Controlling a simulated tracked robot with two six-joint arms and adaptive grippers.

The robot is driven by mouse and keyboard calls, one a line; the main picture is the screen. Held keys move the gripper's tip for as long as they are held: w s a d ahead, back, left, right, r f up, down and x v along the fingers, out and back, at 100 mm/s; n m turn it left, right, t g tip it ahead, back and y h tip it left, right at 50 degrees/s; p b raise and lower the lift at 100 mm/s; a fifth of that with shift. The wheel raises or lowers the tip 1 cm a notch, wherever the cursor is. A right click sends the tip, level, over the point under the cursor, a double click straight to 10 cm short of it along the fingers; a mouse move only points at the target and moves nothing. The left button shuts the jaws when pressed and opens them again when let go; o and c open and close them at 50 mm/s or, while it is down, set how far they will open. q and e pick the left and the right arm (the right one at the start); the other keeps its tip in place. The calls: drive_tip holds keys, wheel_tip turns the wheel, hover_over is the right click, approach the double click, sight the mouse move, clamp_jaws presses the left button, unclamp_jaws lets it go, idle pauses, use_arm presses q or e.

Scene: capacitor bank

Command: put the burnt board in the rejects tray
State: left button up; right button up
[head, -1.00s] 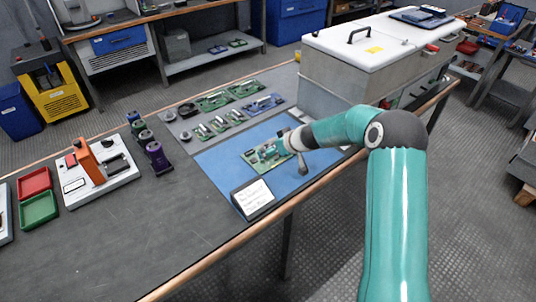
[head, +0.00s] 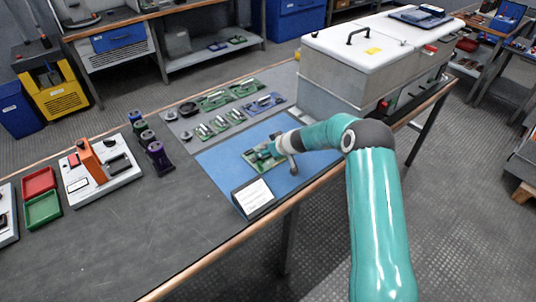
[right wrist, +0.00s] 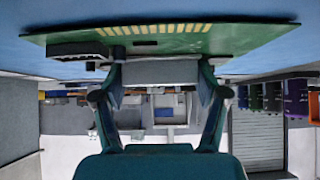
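A green board (head: 252,156) with small parts lies on the blue mat (head: 222,168). No burn mark is clear at this size. My right gripper (head: 268,151) is low at the board, covering part of it. In the right wrist view the board (right wrist: 240,38) spans the top, very near the fingers (right wrist: 160,75). The fingers stand apart with a grey block between them. I cannot tell whether they grip it. A red tray (head: 38,182) and a green tray (head: 43,209) sit at the far left; no rejects label is readable. My left gripper is not in view.
A white card (head: 252,196) stands at the mat's front corner. Several boards and parts lie on the grey mat (head: 240,125) behind. A white-lidded box (head: 375,50) is behind right. The front left bench is bare.

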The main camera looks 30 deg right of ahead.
drive_tip(key=c, duration=0.6)
drive_tip(key=shift+o, duration=0.2)
wheel_tip(320, 180, up, 9)
drive_tip(key=p, duration=0.4)
drive_tip(key=shift+p, duration=0.3)
drive_tip(key=shift+a+r, duration=0.1)
drive_tip(key=shift+r, duration=0.4)
drive_tip(key=s+a+r+m, duration=0.1)
drive_tip(key=s+a, duration=0.6)
drive_tip(key=a, duration=0.4)
drive_tip(key=s+a+r, duration=0.1)
drive_tip(key=s+a, duration=0.6)
drive_tip(key=a, duration=0.4)
drive_tip(key=shift+h, duration=0.4)
drive_tip(key=s+f, duration=0.4)
drive_tip(key=shift+d+f, duration=0.1)
